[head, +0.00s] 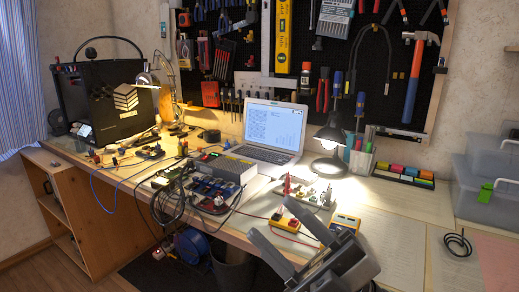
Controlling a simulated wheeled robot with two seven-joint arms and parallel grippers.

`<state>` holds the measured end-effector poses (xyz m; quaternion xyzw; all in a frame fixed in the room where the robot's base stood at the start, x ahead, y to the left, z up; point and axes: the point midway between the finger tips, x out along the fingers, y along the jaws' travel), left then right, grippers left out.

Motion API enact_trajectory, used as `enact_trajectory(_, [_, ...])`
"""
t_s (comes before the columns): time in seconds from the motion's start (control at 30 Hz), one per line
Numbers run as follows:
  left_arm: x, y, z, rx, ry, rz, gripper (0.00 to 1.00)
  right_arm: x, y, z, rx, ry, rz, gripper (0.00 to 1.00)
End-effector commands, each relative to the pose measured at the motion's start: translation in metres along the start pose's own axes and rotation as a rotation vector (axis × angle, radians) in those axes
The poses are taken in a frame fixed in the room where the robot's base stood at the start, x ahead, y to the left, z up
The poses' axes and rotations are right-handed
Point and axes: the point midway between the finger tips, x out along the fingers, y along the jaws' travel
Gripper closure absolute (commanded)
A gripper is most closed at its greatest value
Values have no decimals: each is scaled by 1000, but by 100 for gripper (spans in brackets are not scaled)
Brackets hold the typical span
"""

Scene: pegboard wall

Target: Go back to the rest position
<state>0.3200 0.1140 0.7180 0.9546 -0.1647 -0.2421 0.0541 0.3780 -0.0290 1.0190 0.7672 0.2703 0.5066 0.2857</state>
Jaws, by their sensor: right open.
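My right gripper (270,219) shows at the bottom centre of the head view. It is grey, and its two fingers are spread apart with nothing between them. I cannot tell the exact gap to the bench. My left gripper is not in view.
A laptop (273,130), a lit lamp (330,132) and coiled black cables (170,203) are on the bench. Tools hang on the pegboard (345,57), including a hammer (412,82). Clear plastic bins (490,180) stand at right. A dark bin (233,268) is below.

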Motion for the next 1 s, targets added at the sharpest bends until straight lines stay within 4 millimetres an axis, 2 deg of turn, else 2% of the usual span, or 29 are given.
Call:
enact_trajectory(0.03, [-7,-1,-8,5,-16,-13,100,-15,0,24,132,-199,48,55])
enact_trajectory(0.07, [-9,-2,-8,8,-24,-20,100,-28,-4,40,203,-313,70,55])
enact_trajectory(0.1, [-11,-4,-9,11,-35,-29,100,-51,-13,57,298,-467,97,55])
enact_trajectory(0.17, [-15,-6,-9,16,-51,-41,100,-90,-31,76,438,-687,129,55])
enact_trajectory(0.2, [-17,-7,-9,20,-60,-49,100,-117,-45,83,523,-820,144,55])
enact_trajectory(0.27, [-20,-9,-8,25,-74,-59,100,-156,-66,86,637,-997,162,55])
enact_trajectory(0.3, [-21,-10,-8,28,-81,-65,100,-180,-80,83,704,-1101,169,55])
enact_trajectory(0.4, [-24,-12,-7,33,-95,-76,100,-229,-108,69,840,-1310,180,55])
enact_trajectory(0.5, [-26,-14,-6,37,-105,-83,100,-260,-126,54,930,-1444,185,55])
enact_trajectory(0.63, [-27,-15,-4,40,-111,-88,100,-280,-138,42,985,-1526,187,55])
enact_trajectory(1.0, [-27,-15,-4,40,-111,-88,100,-281,-139,42,988,-1530,187,55])
